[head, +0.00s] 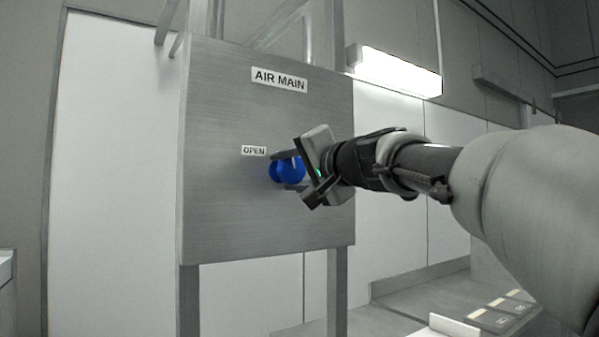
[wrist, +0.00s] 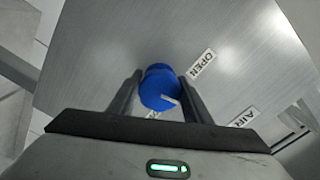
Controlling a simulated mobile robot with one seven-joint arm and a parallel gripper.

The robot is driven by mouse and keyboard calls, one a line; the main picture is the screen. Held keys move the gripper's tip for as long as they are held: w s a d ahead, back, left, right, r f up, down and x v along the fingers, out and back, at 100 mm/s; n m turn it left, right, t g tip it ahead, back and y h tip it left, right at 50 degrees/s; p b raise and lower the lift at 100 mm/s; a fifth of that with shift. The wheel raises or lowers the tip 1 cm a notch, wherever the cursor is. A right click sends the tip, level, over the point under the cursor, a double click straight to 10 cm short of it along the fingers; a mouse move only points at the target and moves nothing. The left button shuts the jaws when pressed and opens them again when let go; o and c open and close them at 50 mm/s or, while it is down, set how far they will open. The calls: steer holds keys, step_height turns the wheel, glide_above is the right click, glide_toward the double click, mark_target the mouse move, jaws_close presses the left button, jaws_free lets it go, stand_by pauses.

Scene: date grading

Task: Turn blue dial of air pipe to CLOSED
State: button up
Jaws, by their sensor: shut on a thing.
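The blue dial (head: 287,171) is on the grey metal panel (head: 230,220), below the AIR MAIN sign (head: 279,80). An OPEN label (head: 254,151) is at the dial's upper left in the head view. My gripper (head: 290,171) reaches in from the right and is shut on the dial. In the wrist view the blue dial (wrist: 159,88) sits between my two fingers (wrist: 156,92), with a pale pointer mark on its face. The OPEN label (wrist: 201,64) is beside the right finger there. Another label by the dial is mostly hidden, and I cannot read it.
The panel stands on metal posts (head: 190,300) with pipes (head: 290,20) above it. A bright light bar (head: 398,71) is on the wall behind. A grey worktop (head: 400,315) with several flat labelled pieces is at the lower right.

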steer(key=m+p, duration=0.1)
steer(key=m, duration=0.5)
steer(key=shift+r+m, duration=0.15)
steer(key=shift+m, duration=0.15)
steer(key=m+p, duration=0.2)
steer(key=m, duration=0.3)
steer(key=shift+m, duration=0.3)
steer(key=o, duration=1.1)
steer(key=shift+c, duration=0.2)
steer(key=b+v, duration=0.1)
steer(key=v, duration=1.6)
steer(key=shift+s+d, duration=0.2)
